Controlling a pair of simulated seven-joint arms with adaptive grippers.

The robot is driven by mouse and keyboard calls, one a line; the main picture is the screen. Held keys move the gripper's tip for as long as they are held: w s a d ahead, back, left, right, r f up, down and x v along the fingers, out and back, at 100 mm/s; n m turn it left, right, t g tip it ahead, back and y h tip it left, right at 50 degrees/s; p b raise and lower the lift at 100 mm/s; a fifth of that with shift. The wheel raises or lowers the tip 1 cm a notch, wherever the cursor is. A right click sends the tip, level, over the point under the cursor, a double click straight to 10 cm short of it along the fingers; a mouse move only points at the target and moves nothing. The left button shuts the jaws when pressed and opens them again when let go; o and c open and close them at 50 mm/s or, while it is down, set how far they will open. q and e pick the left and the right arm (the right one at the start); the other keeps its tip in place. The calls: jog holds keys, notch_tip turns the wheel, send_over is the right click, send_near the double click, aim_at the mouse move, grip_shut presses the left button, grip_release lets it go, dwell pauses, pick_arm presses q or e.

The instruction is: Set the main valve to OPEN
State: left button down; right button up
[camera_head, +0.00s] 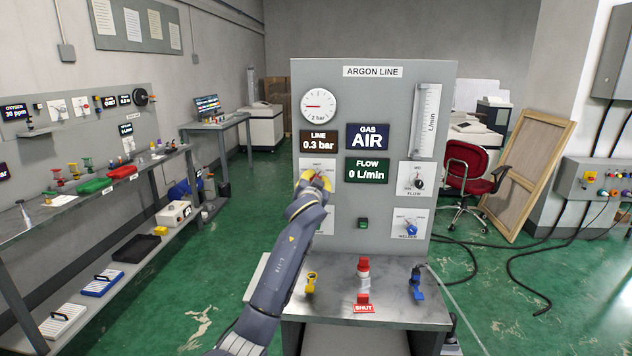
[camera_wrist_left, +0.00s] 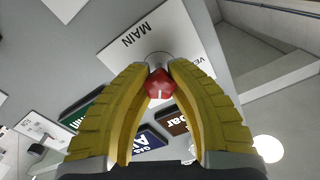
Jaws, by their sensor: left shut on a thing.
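The main valve is a red knob on a white plate (camera_head: 309,163) on the left side of the grey ARGON LINE panel (camera_head: 372,93). In the left wrist view the red knob (camera_wrist_left: 161,84) sits between the two yellow fingertips, in front of a plate (camera_wrist_left: 152,38) lettered MAIN. My left gripper (camera_head: 318,182) is shut on this knob, and it also fills the left wrist view (camera_wrist_left: 159,82). The gripper and wrist hide part of the plate in the head view. I cannot tell which position the knob points to. My right gripper is not in view.
The panel displays read LINE 0.3 bar (camera_head: 319,141), GAS AIR (camera_head: 367,137) and FLOW 0 L/min (camera_head: 367,170). FLOW (camera_head: 418,182) and WELDER (camera_head: 411,228) knobs are at right. Yellow (camera_head: 311,283), red (camera_head: 363,272) and blue (camera_head: 416,284) handles stand on the ledge, with a SHUT tag (camera_head: 364,308).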

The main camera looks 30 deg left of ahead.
pick_arm(q)
jog(key=m, duration=0.4)
jog(key=shift+f+m, duration=0.3)
jog(key=shift+f, duration=0.05)
jog(key=shift+a, duration=0.1)
dwell(0.4)
jog(key=c, duration=1.4)
grip_release()
jog(key=shift+a, duration=0.1)
jog(key=shift+c, duration=0.2)
jog(key=o, duration=0.4)
jog(key=shift+r, duration=0.25)
jog(key=v, duration=1.2)
